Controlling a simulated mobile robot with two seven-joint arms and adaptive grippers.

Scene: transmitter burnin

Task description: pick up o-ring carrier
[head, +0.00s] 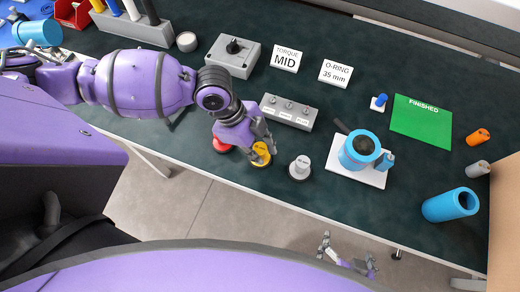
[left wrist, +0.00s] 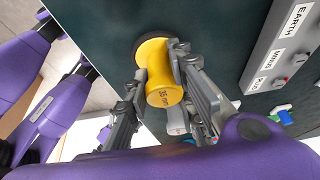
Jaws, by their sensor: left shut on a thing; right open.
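The yellow o-ring carrier (head: 260,157) is near the table's front edge, between a red carrier (head: 222,145) and a grey-white carrier (head: 300,168). In the left wrist view the yellow carrier (left wrist: 163,82) is a spool with a "35 mm" label and a black ring at its far end. My left gripper (head: 263,147) is shut on it, one finger on each side. I cannot tell if it is clear of the table. My right gripper (head: 347,257) is open and empty, beyond the table's front edge. A sign (head: 335,73) reads "O-RING 35 mm".
A grey switch box (head: 289,112) stands just behind the carriers. A white plate (head: 345,172) with a blue cylinder (head: 358,150) is to the right. A green "FINISHED" mat (head: 421,122) and a blue tube (head: 450,205) lie further right. A torque sign (head: 286,59) stands at the back.

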